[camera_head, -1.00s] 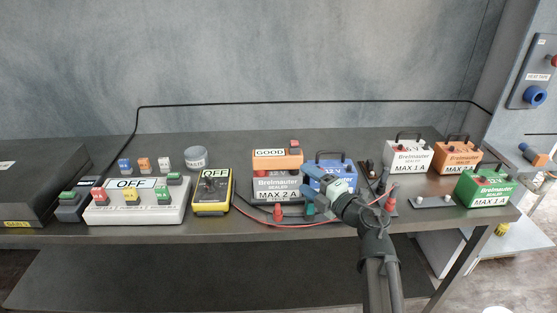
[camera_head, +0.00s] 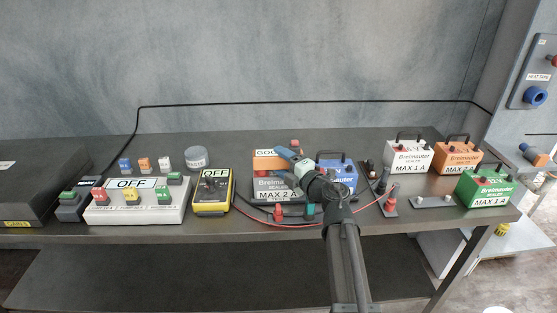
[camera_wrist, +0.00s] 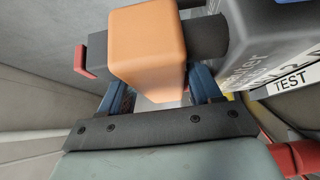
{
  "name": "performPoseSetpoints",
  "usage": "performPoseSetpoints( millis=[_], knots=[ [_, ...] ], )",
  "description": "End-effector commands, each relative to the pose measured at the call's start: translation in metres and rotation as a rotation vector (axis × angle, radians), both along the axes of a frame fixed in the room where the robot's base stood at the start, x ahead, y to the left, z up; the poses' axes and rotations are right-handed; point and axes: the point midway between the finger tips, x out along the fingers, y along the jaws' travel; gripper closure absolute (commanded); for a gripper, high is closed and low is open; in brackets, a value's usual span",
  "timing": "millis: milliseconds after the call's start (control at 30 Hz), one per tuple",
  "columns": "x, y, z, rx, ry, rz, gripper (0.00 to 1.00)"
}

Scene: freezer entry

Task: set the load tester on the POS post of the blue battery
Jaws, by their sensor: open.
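The load tester (camera_head: 264,163) appears to be the orange unit with a GOOD display, at the top of the grey MAX 2 A battery (camera_head: 262,186) in the head view. My gripper (camera_head: 281,165) is open at its right part and hides some of the display. In the wrist view an orange block (camera_wrist: 147,55) on a dark bar lies in front of my open fingers (camera_wrist: 160,95); contact is unclear. The blue battery (camera_head: 346,181) stands just right of the grey one, partly hidden by my wrist. Its POS post cannot be made out.
A yellow meter (camera_head: 212,192) reading OFF and a white button box (camera_head: 135,205) are at left. White (camera_head: 408,155), orange (camera_head: 458,156) and green (camera_head: 487,188) batteries stand at right.

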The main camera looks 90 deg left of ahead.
Motion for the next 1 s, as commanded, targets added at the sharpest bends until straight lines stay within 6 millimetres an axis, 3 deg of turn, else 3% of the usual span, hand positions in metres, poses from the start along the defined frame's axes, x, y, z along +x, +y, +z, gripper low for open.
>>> performPoseSetpoints(
  millis=[133,400,1000],
  knots=[
    [-0.0106,0.0158,0.0000,0.000,0.000,0.001,0.37],
    [-0.0123,0.0164,-0.0001,0.000,0.000,-0.001,0.37],
    [-0.0119,0.0163,0.0001,0.000,0.000,0.000,0.94]
  ],
)
